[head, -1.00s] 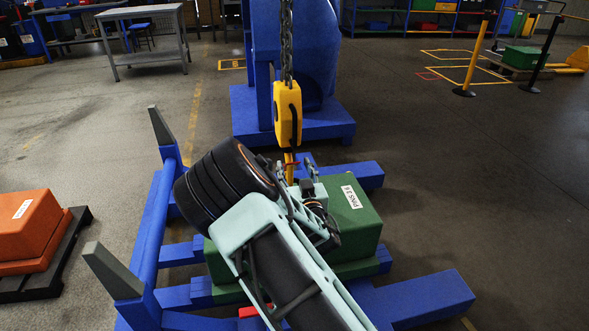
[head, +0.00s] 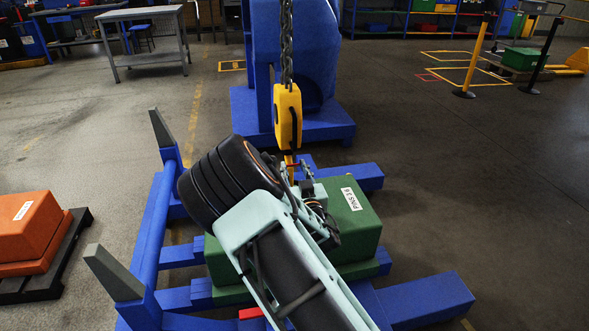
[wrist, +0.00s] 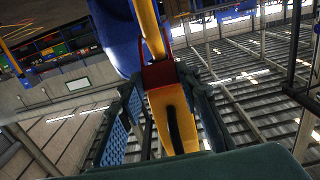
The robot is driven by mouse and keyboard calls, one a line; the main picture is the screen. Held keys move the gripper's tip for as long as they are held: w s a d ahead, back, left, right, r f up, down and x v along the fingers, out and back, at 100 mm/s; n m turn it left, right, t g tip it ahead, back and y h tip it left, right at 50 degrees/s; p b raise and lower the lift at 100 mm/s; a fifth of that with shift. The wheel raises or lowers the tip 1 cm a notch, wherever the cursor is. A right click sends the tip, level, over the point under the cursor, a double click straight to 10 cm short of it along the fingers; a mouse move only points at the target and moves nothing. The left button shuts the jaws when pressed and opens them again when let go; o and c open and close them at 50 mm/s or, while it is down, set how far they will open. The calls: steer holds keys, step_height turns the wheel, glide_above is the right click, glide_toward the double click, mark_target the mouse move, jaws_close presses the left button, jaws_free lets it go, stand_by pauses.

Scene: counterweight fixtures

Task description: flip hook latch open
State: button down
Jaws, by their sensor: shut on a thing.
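A yellow crane hook block (head: 288,115) hangs from a chain, its lower hook partly hidden by my arm. The red hook latch (wrist: 162,75) sits across the yellow hook in the wrist view; only a small bit of red shows in the head view. My gripper (wrist: 164,82) is shut on the latch, with one finger on each side of it. In the head view my gripper (head: 300,170) is at the hook's lower end, mostly covered by my own wrist. The latch's exact angle cannot be told.
A green counterweight (head: 352,222) with a white label stands below the hook on a blue frame (head: 425,298). Grey-tipped posts (head: 112,272) rise at the left. An orange block (head: 27,228) sits on a dark pallet further left.

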steer(key=r+g+p, duration=0.1)
steer(key=p, duration=0.1)
steer(key=w+r+g+p, duration=0.1)
steer(key=p, duration=0.1)
steer(key=shift+w+r+h, duration=0.1)
steer(key=shift+r+h, duration=0.15)
steer(key=shift+h, duration=0.15)
steer(key=shift+w+a+r+g+p, duration=0.25)
steer(key=shift+g+p, duration=0.45)
steer(key=shift+p, duration=0.45)
steer(key=shift+w+g+p, duration=0.25)
steer(key=shift+g+p, duration=0.15)
steer(key=shift+p, duration=0.1)
steer(key=shift+f, duration=0.1)
steer(key=c, duration=1.4)
jaws_free()
steer(key=shift+s, duration=0.1)
